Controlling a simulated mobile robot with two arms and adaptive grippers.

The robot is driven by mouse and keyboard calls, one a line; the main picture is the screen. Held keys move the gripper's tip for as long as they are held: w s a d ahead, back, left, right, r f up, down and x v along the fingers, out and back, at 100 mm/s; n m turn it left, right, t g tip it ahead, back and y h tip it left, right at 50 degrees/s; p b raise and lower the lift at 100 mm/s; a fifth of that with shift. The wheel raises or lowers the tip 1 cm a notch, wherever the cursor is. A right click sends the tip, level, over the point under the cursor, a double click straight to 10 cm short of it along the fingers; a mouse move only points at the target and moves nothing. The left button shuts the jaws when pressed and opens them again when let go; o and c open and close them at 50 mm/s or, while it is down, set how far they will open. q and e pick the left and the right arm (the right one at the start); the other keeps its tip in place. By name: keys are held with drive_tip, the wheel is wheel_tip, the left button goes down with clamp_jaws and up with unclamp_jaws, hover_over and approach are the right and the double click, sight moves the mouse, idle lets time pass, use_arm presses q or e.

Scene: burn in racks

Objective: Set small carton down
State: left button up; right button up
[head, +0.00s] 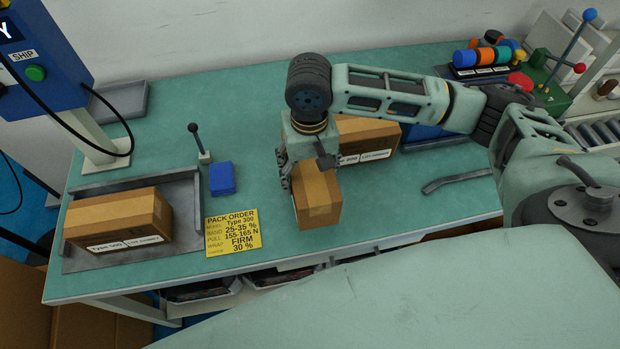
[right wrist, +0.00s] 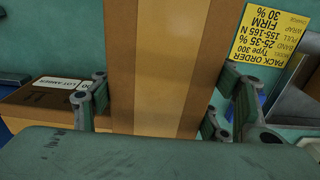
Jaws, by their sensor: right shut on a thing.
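The small carton (head: 319,198), a brown box with a lighter tape strip, is under my right gripper (head: 307,172) at the middle of the green table. My right gripper is shut on it, with fingers on both sides. In the right wrist view the small carton (right wrist: 160,65) fills the middle between the fingers. I cannot tell whether its base touches the table. My left gripper is not in view.
Another labelled carton (head: 368,138) stands just behind the held one. A yellow pack order card (head: 232,233) and blue block (head: 222,179) lie between.

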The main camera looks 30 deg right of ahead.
drive_tip(key=shift+w+f, duration=0.1)
drive_tip(key=shift+f, duration=2.25)
drive_tip(key=o, duration=2)
drive_tip(key=shift+f, duration=0.15)
